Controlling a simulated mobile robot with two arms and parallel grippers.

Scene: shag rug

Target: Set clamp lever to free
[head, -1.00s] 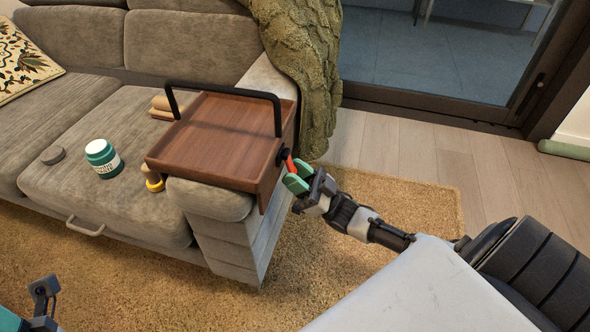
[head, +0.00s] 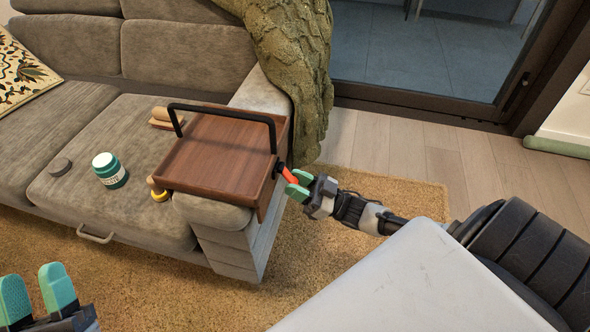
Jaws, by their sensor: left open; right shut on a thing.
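A brown wooden tray (head: 213,160) with a black bar handle (head: 232,112) sits over the sofa arm. An orange-red clamp lever (head: 288,174) sticks out from a black pivot (head: 278,168) on the tray's right side, slanting down to the right. My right gripper (head: 299,186) has its green fingers shut on the lever's outer end, which they partly hide. My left gripper (head: 38,291) is at the lower left corner, open and empty, far from the tray.
A green knitted throw (head: 292,75) hangs behind the tray. The rug (head: 320,245) is clear in front.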

